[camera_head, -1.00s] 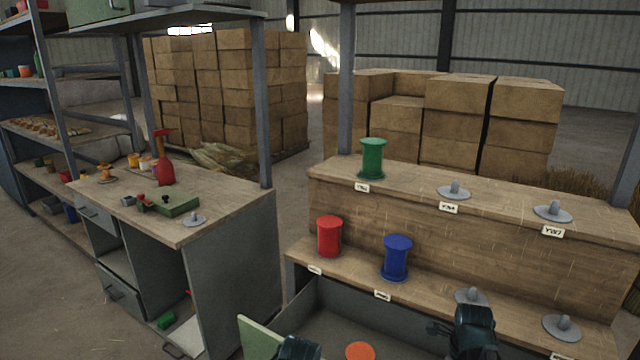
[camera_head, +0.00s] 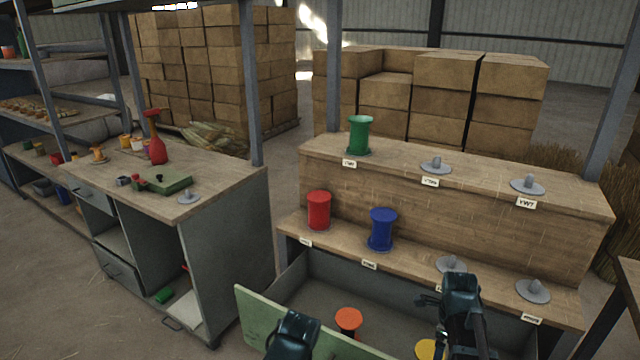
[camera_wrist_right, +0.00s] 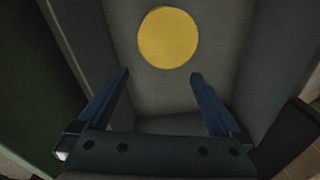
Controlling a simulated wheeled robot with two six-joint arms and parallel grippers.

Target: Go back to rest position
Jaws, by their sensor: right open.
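In the head view my right gripper (camera_head: 432,300) is over the front of the two-tier spool shelf, at the right end of the open drawer. In the right wrist view my right gripper (camera_wrist_right: 160,78) has its two fingers apart with nothing between them. A yellow spool (camera_wrist_right: 168,38) lies beyond the fingertips in the drawer, and its edge shows in the head view (camera_head: 427,349). My left arm's end shows at the bottom of the head view, left of an orange spool (camera_head: 348,318) in the drawer. Its fingers cannot be made out.
A green spool (camera_head: 360,135) stands on the upper tier; red (camera_head: 318,210) and blue (camera_head: 382,229) spools stand on the lower tier. Several grey pegs are empty. A workbench (camera_head: 225,185) stands at left. The green-fronted drawer (camera_head: 262,325) is open below the shelf.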

